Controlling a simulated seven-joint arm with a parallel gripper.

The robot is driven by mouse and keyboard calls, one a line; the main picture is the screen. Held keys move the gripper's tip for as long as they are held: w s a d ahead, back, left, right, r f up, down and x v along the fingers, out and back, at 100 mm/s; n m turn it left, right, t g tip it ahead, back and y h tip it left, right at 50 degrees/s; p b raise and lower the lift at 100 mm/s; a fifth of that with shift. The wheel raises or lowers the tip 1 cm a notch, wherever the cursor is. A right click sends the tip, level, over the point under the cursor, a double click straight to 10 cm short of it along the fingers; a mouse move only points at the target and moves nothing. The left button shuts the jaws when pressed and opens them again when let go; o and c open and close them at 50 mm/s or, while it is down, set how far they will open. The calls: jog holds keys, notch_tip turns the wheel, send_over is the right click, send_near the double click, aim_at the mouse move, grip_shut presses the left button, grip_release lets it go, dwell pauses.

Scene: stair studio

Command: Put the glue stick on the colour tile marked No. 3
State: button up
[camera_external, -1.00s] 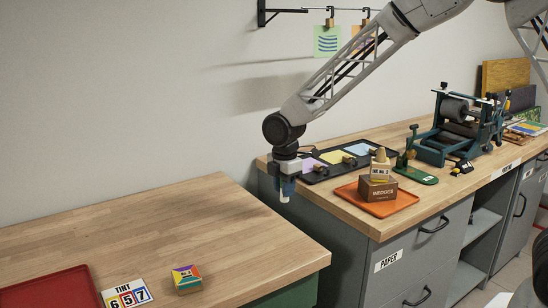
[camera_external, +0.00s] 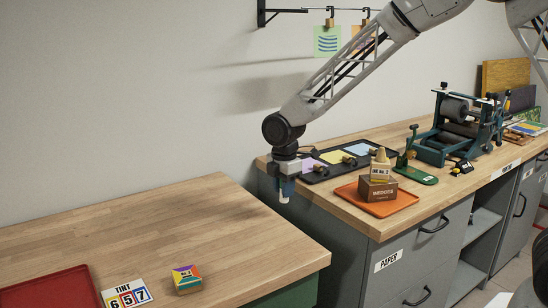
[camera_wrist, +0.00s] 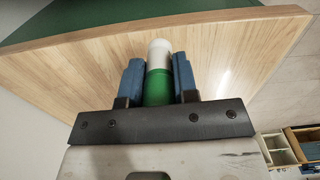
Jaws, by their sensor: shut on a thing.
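My gripper (camera_external: 285,186) is shut on the glue stick, with its blue fingers on both sides. The glue stick has a green body and a white end (camera_wrist: 159,56); the white end shows below the fingers in the external view (camera_external: 283,198). They hang in the air near the far right edge of the left wooden table. No other tile marked No. 3 is clear to me.
The left table (camera_external: 150,215) is mostly bare. The right bench holds an orange tray (camera_external: 402,203) with a WEDGES box (camera_external: 378,188), a black tray and a green press.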

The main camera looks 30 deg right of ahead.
jog(key=s+a+r+n, duration=0.2)
jog(key=s+a+n, duration=0.1)
jog(key=s+a, duration=0.8)
jog(key=s+a+r+n, duration=0.1)
jog(key=s+a+n, duration=0.1)
jog(key=s+a, duration=1)
jog(key=shift+s+a+r+n, duration=0.3)
jog(key=shift+a+r+n, duration=0.05)
jog(key=shift+a+n, duration=0.05)
jog(key=shift+w+a, duration=0.1)
send_over(186, 275)
jog(key=shift+w+f, duration=0.1)
jog(key=shift+f, duration=0.65)
jog(key=shift+f, duration=0.15)
jog(key=shift+f, duration=1.65)
jog(key=shift+f, duration=0.1)
jog(key=o, duration=0.9)
